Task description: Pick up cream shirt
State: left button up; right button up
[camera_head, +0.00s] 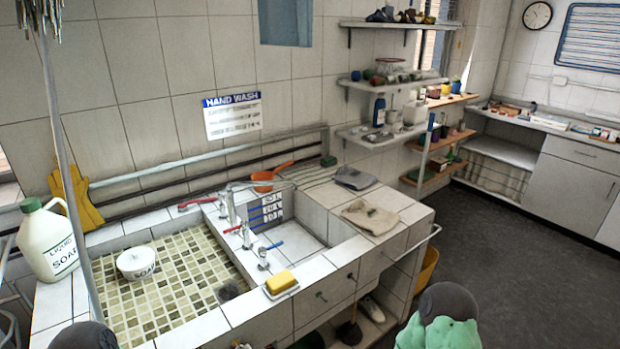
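The cream shirt (370,217) looks like a small folded beige cloth. It lies flat on the white tiled counter, right of the sink basin and near the counter's right front corner. A grey folded cloth (355,178) lies just behind it, apart from it. Neither of my grippers is in view. Rounded dark grey parts at the bottom left and bottom right edges look like parts of my own arms. Nothing is touching the cream shirt.
A tiled sink (290,245) with taps (247,232) lies left of the shirt. A yellow sponge (281,281) sits on the front edge. A soap jug (48,240) and soap bowl (136,263) stand left. A green lumpy object (440,335) is at the bottom right. Dark floor (500,240) is open right.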

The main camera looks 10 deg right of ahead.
aim_at(375, 220)
jog(key=i+l+u, duration=0.3)
jog(key=l, duration=0.3)
jog(key=i+l+u, duration=0.15)
jog(key=l+u, duration=0.15)
jog(key=l, duration=0.35)
jog(key=i+l+u, duration=0.1)
jog(key=l+u, duration=0.2)
jog(key=l, duration=0.4)
jog(key=l+u, duration=0.3)
jog(key=l, duration=0.45)
jog(key=i, duration=0.05)
